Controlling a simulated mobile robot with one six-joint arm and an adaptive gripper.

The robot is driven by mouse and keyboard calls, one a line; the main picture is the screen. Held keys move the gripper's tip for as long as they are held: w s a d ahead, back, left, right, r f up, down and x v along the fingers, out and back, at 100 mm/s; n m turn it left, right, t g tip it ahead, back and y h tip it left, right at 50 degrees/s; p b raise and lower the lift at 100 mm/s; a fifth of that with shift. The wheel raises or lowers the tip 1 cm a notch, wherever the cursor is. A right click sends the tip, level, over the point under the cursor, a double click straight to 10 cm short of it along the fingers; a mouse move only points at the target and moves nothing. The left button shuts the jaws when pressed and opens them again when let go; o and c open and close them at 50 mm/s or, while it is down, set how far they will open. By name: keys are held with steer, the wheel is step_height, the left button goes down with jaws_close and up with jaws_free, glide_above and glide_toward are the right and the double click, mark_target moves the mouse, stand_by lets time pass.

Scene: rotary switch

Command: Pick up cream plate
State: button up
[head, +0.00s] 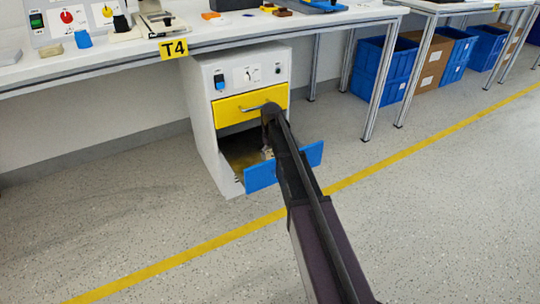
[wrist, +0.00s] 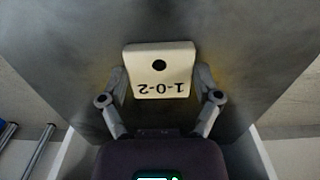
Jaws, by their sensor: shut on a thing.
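The cream plate (wrist: 159,75) shows in the wrist view, with a dark round hole and the marking "1-0-2" upside down. My gripper (wrist: 160,80) has a finger on each side of the plate and is shut on it. A grey surface lies behind the plate; I cannot tell whether the plate touches it. In the head view my gripper (head: 267,152) is at the open blue drawer (head: 262,177), largely hidden by my arm. The plate cannot be made out there.
The white cabinet (head: 205,120) has a closed yellow drawer (head: 240,105) above the blue one. A bench (head: 110,62) with switch panels and small items stands over it. Blue crates (head: 378,70) stand at the right. The floor in front is clear.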

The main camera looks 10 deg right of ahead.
mark_target(271, 155)
steer(key=shift+r, duration=0.1)
step_height(271, 155, up, 10)
steer(key=p, duration=1)
stand_by(0.7)
